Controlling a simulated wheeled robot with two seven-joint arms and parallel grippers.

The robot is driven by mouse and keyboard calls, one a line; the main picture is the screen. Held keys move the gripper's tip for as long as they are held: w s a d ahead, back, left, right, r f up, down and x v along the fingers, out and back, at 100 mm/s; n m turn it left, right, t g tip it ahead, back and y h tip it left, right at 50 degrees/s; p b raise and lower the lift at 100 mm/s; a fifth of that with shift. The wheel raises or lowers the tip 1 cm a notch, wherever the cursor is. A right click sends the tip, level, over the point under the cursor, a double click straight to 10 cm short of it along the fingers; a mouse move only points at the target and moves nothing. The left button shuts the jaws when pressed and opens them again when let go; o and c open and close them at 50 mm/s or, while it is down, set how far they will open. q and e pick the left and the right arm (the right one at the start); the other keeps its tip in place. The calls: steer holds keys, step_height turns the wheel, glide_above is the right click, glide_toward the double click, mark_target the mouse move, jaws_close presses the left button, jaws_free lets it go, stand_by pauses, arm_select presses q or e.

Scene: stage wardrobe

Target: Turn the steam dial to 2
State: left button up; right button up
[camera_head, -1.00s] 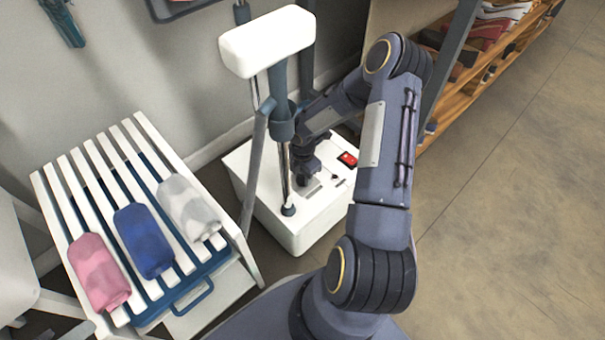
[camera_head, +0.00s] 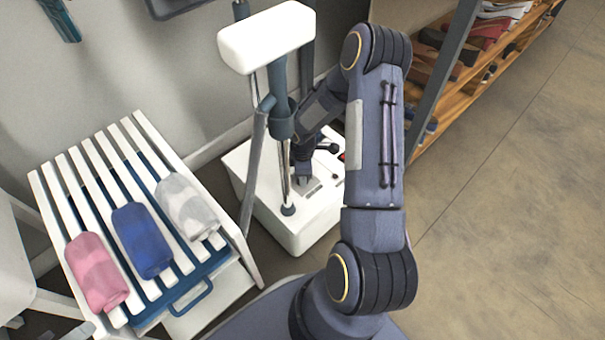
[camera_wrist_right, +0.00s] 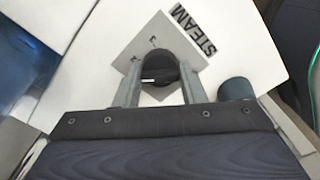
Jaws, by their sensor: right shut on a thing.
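The steam dial (camera_wrist_right: 160,72) is a dark round knob with a light pointer mark, on a light square plate. The word STEAM (camera_wrist_right: 193,30) is printed beside it in the right wrist view. The right gripper (camera_wrist_right: 157,85) has one finger on each side of the dial and is shut on it. In the head view the right gripper (camera_head: 303,172) reaches down to the top of the white steamer base (camera_head: 315,222) and hides the dial. The left gripper is not in view.
The steamer's upright pole (camera_head: 285,150) with a white head (camera_head: 266,38) stands just left of my right gripper. A slatted bench (camera_head: 60,190) with pink, blue and grey rolls is at left. A shoe shelf (camera_head: 440,95) stands behind right. The right floor is clear.

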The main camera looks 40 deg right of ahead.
steer(key=shift+m, duration=1.9)
steer(key=o, duration=1)
step_height(320, 180, up, 8)
steer(key=p, duration=0.3)
steer(key=shift+f, duration=0.1)
